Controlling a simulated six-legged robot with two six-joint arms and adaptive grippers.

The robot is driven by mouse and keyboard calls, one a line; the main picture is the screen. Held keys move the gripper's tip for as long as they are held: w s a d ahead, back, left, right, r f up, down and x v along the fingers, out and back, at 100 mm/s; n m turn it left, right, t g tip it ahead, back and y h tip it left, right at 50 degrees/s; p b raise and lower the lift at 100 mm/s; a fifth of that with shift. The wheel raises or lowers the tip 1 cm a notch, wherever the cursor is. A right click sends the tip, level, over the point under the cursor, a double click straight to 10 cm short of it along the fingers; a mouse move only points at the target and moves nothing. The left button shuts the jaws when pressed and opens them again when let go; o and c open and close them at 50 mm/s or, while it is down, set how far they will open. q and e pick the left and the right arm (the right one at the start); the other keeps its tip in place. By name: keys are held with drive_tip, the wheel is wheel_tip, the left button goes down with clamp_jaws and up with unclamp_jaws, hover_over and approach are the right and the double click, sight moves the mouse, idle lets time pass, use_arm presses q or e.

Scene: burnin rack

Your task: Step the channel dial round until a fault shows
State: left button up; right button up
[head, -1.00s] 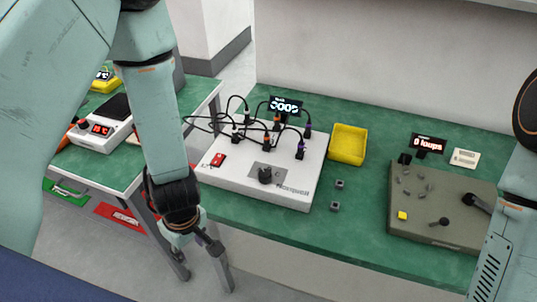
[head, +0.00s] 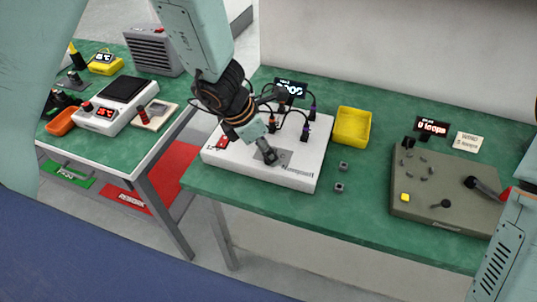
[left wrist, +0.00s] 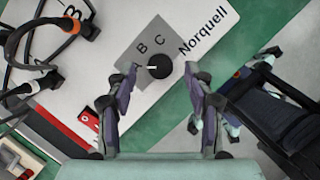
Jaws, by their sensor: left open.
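The black channel dial (left wrist: 160,66) sits on a grey plate on the white Norquell box (head: 300,178). Letters B and C show beside it in the left wrist view, and its white pointer mark points left, just below B. My left gripper (left wrist: 160,74) is open, with its fingertips on either side of the dial; I cannot tell whether they touch it. In the head view my left gripper (head: 267,154) covers most of the dial. A small dark display (head: 290,88) behind the box shows pale characters too blurred to read. My right gripper is not identifiable in view.
Black cables (head: 305,112) loop over the box's back half, close to my left arm. A red switch (head: 222,142) is at its left. A yellow tray (head: 351,126), small grey blocks (head: 339,187) and an olive box (head: 445,200) stand to the right.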

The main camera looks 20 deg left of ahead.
use_arm(q)
drive_tip(key=shift+x, duration=0.95)
clamp_jaws()
